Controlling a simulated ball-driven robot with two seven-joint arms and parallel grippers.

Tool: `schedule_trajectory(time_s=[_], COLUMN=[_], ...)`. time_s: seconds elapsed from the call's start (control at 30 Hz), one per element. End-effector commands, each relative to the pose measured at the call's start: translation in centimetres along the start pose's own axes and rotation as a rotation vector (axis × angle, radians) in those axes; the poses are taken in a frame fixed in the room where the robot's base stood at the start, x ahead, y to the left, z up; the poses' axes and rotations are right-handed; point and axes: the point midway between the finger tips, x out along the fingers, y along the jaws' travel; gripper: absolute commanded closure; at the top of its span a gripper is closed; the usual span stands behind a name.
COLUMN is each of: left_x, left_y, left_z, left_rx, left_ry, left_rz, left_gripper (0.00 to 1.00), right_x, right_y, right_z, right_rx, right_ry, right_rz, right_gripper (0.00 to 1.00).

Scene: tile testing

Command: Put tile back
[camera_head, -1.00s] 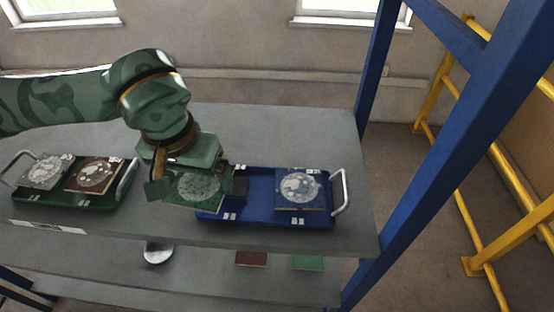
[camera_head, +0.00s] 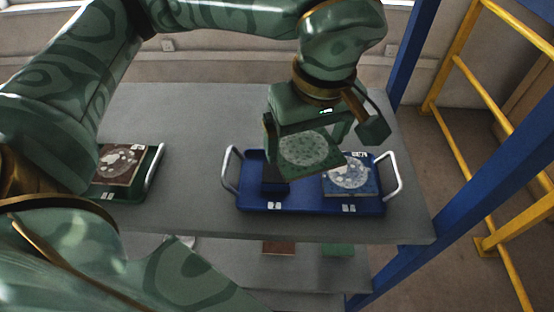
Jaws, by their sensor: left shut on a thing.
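My left gripper (camera_head: 318,142) is shut on a green tile (camera_head: 306,153) with a pale round pattern. It holds the tile a little tilted above the middle of the blue tray (camera_head: 312,206). A blue patterned tile (camera_head: 348,177) lies in the right part of this tray, its upper edge close behind the held tile in the picture. A dark block (camera_head: 274,184) shows in the left part of the tray, partly hidden by the held tile. My right gripper is not in view.
A green tray (camera_head: 133,193) with a brown patterned tile (camera_head: 118,165) stands at the left, partly hidden by my arm. The grey shelf (camera_head: 190,185) is bare between the trays. A brown tile (camera_head: 279,248) and a green tile (camera_head: 338,250) lie on the lower shelf. A blue post (camera_head: 407,245) stands right.

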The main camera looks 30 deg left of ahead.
Motion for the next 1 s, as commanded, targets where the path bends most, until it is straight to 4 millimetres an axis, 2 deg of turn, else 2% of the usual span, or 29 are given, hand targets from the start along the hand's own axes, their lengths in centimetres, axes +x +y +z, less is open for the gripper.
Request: schedule_trajectory(time_s=[0.1, 0.2, 0.4, 0.6, 1.0], left_x=[2.9, 4.7, 6.3, 9.4, 10.1], left_y=[-1.4, -2.1, -2.8, -3.1, -3.0], left_z=[-1.6, -2.5, -3.4, -3.3, -3.2], left_rx=[-0.003, -0.001, -0.001, 0.004, 0.003], left_ry=[-0.003, -0.002, -0.001, -0.002, 0.001], left_rz=[-0.005, -0.003, 0.0, -0.001, 0.001], left_gripper=[0.48, 0.48, 0.48, 0.48, 0.48], right_x=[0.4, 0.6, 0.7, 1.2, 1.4], right_y=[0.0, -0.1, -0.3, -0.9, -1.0], right_z=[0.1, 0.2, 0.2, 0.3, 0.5], right_rx=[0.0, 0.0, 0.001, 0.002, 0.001], right_ry=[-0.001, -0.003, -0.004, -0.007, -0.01], right_rz=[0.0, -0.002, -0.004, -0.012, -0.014], right_gripper=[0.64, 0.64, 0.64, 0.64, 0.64])
